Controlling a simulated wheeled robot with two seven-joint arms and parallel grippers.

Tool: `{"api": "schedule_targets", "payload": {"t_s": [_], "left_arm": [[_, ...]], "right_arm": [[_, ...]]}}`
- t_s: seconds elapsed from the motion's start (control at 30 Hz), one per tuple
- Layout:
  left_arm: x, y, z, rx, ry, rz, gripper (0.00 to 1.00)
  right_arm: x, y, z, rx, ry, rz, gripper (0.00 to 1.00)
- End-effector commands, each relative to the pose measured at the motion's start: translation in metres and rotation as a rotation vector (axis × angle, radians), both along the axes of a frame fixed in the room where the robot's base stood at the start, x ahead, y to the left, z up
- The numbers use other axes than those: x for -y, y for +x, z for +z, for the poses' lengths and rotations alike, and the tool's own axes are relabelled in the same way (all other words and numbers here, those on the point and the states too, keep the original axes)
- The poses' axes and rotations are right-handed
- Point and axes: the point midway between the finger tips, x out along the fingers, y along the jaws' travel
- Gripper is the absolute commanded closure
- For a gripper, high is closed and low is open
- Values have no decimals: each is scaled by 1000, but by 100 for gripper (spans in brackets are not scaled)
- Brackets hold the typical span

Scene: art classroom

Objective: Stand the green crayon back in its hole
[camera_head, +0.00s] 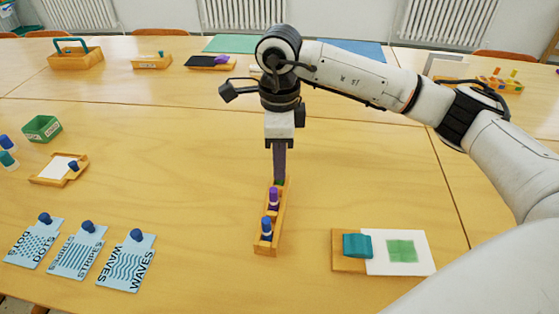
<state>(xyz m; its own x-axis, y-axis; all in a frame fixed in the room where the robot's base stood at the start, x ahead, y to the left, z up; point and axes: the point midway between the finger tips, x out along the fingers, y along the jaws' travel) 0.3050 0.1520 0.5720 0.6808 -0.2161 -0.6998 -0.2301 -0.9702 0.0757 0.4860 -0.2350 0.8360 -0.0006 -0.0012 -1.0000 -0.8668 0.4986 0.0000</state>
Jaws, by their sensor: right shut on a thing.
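A narrow wooden crayon holder (265,249) stands on the table in the middle of the head view. A blue crayon (267,227) stands in its near end and a purple crayon (274,197) stands behind it. My right gripper (279,178) points straight down over the far end of the holder. It is shut on the green crayon (279,182), of which only a sliver of green shows below the fingers. The far hole is hidden, so I cannot tell whether the crayon is inside it. My left gripper is not in view.
A wooden board with a teal block (357,245) and a white card with a green square (401,251) lies right of the holder. Pattern cards (126,262) lie at the left, near a small green box (42,129). Bare table surrounds the holder.

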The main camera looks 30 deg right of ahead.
Motion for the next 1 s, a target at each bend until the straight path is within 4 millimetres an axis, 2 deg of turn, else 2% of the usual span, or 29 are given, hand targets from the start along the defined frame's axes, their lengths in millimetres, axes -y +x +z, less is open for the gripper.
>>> {"api": "schedule_targets", "payload": {"t_s": [0.93,0.97,1.0], "left_arm": [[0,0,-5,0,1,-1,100],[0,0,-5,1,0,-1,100],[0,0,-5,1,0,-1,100]], "right_arm": [[0,0,-6,0,0,0,100],[0,0,-6,0,0,0,86],[0,0,-6,0,0,0,80]]}}
